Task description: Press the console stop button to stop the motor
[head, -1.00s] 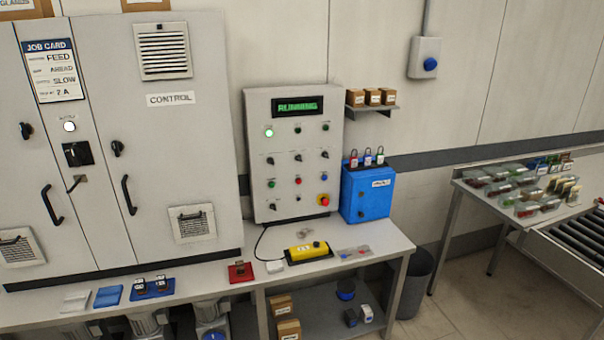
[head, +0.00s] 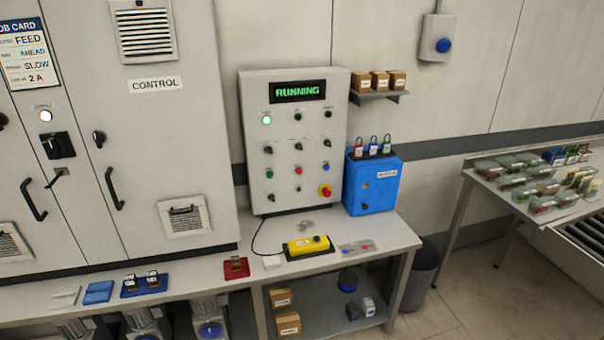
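The grey console (head: 294,142) stands upright at the back of the bench against the wall. Its display (head: 297,91) reads RUNNING in green, and a green lamp (head: 266,119) at its upper left is lit. Its face has rows of small knobs and buttons, including a red button (head: 298,171) in the middle and a green one (head: 268,175) to its left. A larger red mushroom button with a yellow base (head: 325,191) is at the lower right. The labels are too small to read. Neither of my grippers is in view.
A yellow pendant box (head: 308,246) lies on the bench (head: 215,274) before the console. A blue box (head: 371,183) with padlocks stands to the console's right. A tall control cabinet (head: 150,110) is on the left. A bin (head: 424,268) and a side table with trays (head: 478,180) are at right.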

